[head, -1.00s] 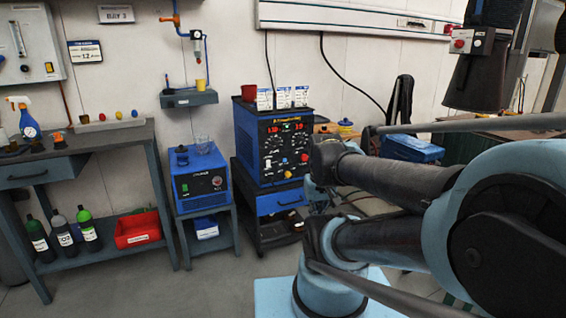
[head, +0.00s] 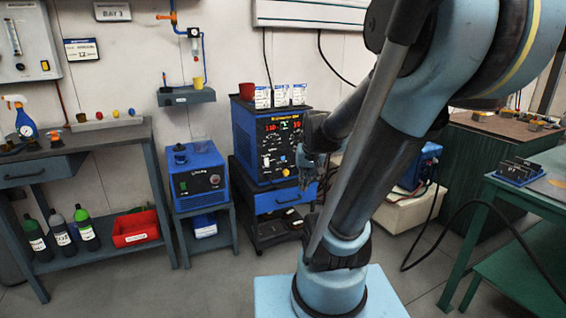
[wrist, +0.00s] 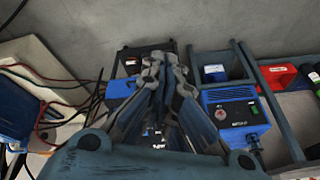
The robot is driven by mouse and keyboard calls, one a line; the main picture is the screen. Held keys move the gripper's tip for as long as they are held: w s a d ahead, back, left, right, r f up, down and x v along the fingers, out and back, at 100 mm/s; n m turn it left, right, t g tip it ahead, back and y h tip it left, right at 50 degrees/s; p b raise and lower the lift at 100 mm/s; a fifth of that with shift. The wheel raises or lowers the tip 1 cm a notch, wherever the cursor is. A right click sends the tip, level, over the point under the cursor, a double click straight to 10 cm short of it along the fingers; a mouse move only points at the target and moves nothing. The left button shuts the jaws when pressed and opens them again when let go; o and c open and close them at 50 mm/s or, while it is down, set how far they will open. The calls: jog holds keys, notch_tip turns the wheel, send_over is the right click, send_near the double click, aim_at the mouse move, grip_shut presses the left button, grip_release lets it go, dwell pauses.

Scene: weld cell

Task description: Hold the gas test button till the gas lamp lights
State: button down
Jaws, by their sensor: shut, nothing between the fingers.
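The blue welding machine (head: 268,143) stands on a dark cart in the head view. Its black front panel (head: 270,148) has red-lit digits, small lights and several knobs and buttons. I cannot tell which is the gas test button, nor whether a gas lamp is lit. My gripper (head: 307,183) is at the right edge of the panel, pointing down, and covers part of the machine's right side. In the wrist view my gripper (wrist: 165,58) is shut and empty, with the fingers close together. It hides most of the machine there; a few small panel lights show between the fingers.
A small blue unit (head: 198,173) stands on a stand left of the machine. Cables and a white box (head: 409,211) lie to the right. Floor in front is clear.

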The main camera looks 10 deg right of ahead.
aim_at(283, 158)
jog(key=w+f+m+t, duration=0.2)
jog(key=w, duration=1.7)
jog(key=w+d+f+m+t, duration=0.1)
jog(key=w+f, duration=0.4)
jog(key=w, duration=0.3)
jog(key=w+d+f+m+t+y, duration=0.1)
jog(key=w+f, duration=0.4)
jog(key=w, duration=0.4)
jog(key=shift+f+t, duration=0.3)
jog(key=shift+f, duration=0.05)
jog(key=shift+w, duration=0.15)
jog(key=shift+w+a, duration=0.45)
jog(key=shift+w, duration=0.9)
jog(key=shift+w+a, duration=0.45)
jog(key=shift+w, duration=0.95)
jog(key=shift+w+a, duration=0.45)
jog(key=shift+w, duration=0.9)
jog(key=shift+w, duration=0.1)
jog(key=shift+w+a+r, duration=0.1)
jog(key=shift+w+a, duration=0.05)
jog(key=shift+w, duration=0.1)
